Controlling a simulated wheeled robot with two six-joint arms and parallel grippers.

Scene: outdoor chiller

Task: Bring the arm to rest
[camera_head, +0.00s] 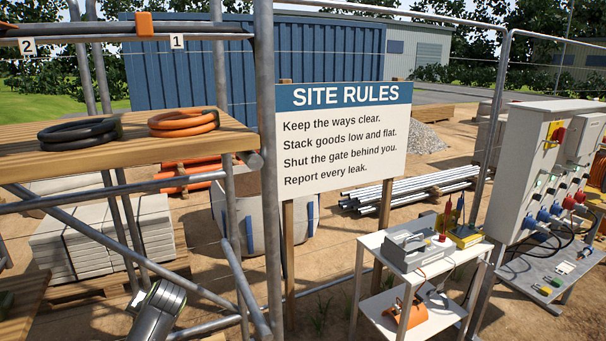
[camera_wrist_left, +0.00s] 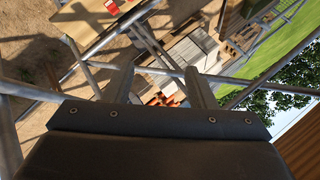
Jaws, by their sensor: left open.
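A grey part of my arm (camera_head: 158,312) shows at the bottom left of the head view, in front of the scaffold tubes and near the stacked pale slabs. Its gripper end cannot be made out there. In the left wrist view my left gripper (camera_wrist_left: 163,84) has its two fingers apart with nothing between them. That view is tilted, with scaffold tubes, slabs and grass beyond the fingers. My right gripper is in neither view.
A scaffold shelf (camera_head: 110,150) holds a black coil (camera_head: 78,132) and an orange coil (camera_head: 183,122). A site rules sign (camera_head: 342,167) stands centre. A white table (camera_head: 372,241) with instruments and a grey electrical cabinet (camera_head: 520,160) stand right.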

